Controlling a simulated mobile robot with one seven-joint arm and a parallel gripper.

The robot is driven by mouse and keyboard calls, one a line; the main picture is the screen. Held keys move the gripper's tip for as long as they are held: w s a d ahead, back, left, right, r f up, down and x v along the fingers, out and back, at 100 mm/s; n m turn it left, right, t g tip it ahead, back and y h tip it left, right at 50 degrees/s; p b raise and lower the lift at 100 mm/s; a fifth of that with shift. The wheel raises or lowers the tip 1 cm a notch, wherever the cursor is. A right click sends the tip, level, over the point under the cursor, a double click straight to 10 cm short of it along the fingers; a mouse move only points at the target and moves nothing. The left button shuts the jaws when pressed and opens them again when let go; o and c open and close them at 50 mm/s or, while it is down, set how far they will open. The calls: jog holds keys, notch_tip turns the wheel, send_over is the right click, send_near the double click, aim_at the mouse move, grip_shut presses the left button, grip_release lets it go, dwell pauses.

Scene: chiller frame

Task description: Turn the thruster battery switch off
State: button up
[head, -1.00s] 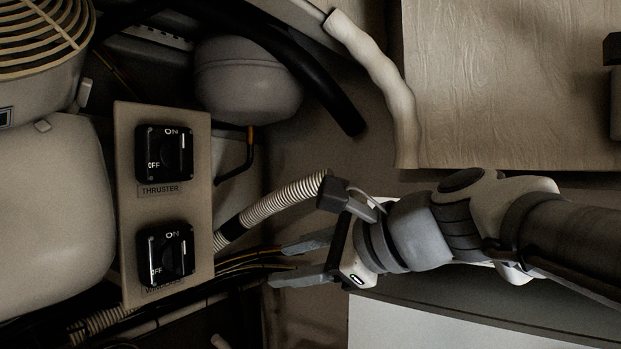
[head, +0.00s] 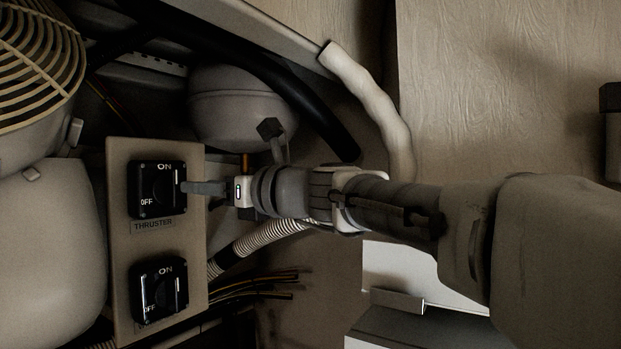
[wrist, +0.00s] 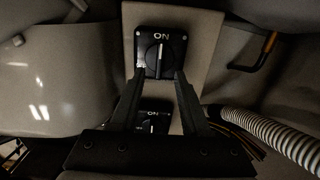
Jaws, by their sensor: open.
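The thruster switch (head: 157,189) is a black square rotary switch, the upper one on a beige panel, with a THRUSTER label (head: 153,226) below it. In the wrist view the thruster switch (wrist: 160,45) has its knob upright, in line with ON. My gripper (head: 184,188) is at the right side of this switch in the head view. In the wrist view my gripper (wrist: 159,75) is open, its fingertips on either side of the knob's lower part. I cannot tell whether they touch the switch.
A second, similar switch (head: 158,290) sits lower on the same panel (head: 118,245). A ribbed hose (head: 245,248), cables (head: 262,287) and a rounded tank (head: 235,105) lie right of the panel. A large pale housing (head: 45,245) stands to its left.

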aim_at(176, 185)
jog(key=p+x, duration=0.1)
jog(key=x, duration=0.7)
jog(key=shift+p, duration=0.35)
grip_shut()
